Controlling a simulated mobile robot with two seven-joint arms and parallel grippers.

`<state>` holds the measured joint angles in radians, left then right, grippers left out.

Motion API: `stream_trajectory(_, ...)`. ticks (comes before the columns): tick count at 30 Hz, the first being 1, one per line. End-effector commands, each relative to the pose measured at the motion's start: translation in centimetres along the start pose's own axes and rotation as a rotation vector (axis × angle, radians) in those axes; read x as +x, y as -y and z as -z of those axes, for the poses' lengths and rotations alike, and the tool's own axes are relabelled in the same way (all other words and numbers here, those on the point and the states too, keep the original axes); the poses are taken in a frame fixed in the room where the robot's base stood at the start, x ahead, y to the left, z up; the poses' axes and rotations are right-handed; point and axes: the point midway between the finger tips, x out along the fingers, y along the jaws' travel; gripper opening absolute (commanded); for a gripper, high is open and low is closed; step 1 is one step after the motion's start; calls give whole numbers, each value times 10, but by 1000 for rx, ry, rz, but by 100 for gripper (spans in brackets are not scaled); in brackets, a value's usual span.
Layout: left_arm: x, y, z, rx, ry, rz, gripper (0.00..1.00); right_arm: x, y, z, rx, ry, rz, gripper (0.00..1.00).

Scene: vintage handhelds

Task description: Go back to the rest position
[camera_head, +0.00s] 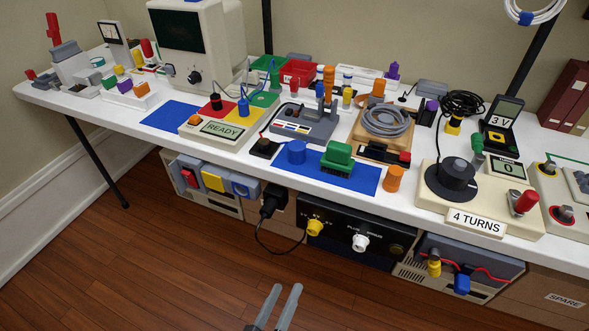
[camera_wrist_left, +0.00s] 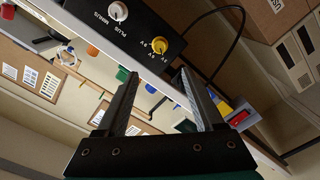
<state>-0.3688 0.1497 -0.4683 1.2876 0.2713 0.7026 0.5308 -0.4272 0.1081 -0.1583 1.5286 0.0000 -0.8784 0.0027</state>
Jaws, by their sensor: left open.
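My left gripper (camera_head: 286,289) shows at the bottom middle of the head view, low in front of the white table (camera_head: 135,115) and over the wooden floor. Its two grey fingers are apart, with nothing between them. In the left wrist view the open fingers (camera_wrist_left: 158,73) are also empty, and the scene behind them appears strongly tilted. The rest of my left arm is out of the head view. My right gripper is not in view.
The table holds many devices, including a READY console (camera_head: 222,127), a green brush (camera_head: 338,156) and a 4 TURNS winder (camera_head: 478,218). Under it stand a black power box (camera_head: 335,232) and other boxes. The wooden floor (camera_head: 150,265) in front is clear.

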Motion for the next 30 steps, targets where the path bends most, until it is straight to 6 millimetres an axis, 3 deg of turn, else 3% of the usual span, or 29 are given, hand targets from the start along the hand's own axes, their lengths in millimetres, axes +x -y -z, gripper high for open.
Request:
stream_trajectory(5,-1,5,-3,18,21,17,69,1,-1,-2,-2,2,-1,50)
stream_trajectory(8,-6,26,-14,85,96,76,69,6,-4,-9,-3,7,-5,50)
stream_trajectory(11,-22,63,-32,199,236,181,69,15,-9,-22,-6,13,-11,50)
stream_trajectory(17,-91,151,-63,437,611,420,69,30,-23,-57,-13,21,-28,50)
stream_trajectory(21,-158,196,-73,550,883,558,69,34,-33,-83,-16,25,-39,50)
stream_trajectory(25,-212,219,-75,608,1088,639,69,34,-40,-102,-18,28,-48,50)
stream_trajectory(30,-250,229,-75,634,1231,685,69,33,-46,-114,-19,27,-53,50)
